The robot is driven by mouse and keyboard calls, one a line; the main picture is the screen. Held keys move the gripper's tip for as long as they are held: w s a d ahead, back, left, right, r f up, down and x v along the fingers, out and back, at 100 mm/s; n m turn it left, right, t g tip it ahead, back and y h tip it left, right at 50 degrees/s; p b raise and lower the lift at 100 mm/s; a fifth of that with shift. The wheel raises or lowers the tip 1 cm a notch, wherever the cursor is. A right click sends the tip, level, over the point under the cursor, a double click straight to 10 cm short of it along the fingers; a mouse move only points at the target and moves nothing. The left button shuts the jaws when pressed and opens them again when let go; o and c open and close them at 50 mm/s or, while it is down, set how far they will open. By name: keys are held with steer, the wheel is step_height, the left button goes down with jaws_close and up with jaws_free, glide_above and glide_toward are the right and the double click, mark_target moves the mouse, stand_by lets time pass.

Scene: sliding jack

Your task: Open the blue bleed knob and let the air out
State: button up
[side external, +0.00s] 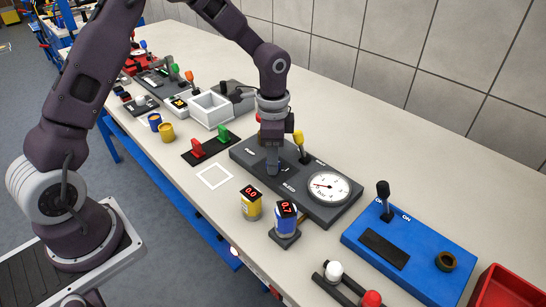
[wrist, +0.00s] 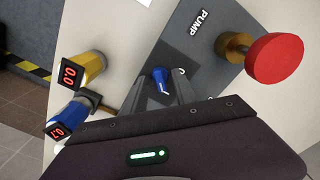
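The blue bleed knob (wrist: 160,80) is on the dark grey panel (wrist: 200,62), with a white pointer mark on it. In the wrist view it shows just beyond and between the fingertips of my gripper (wrist: 161,92). The fingers are apart, with a gap on each side of the knob, and I cannot tell if either touches it. In the side view my gripper (side external: 272,168) points down at the panel near the BLEED label and hides the knob.
A red pump button (wrist: 275,58) on a brass stem stands close beside my gripper. A yellow-handled lever (side external: 299,141) rises behind it. A yellow cylinder (side external: 250,206) reading 0.0 and a blue one (side external: 286,221) reading 0.7 stand in front. A blue box (side external: 420,262) is at right.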

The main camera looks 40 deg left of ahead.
step_height(320, 180, up, 7)
steer(key=shift+r, duration=0.1)
stand_by(0.4)
steer(key=s+r+n+t+y, duration=0.1)
steer(key=s+r+n+t, duration=0.25)
steer(key=s+r, duration=0.85)
steer(key=s+r+n+t+h, duration=0.1)
steer(key=s+n, duration=0.4)
steer(key=s, duration=0.9)
steer(key=shift+r+n+t, duration=0.2)
steer(key=shift+n+t, duration=0.15)
steer(key=shift+t, duration=0.2)
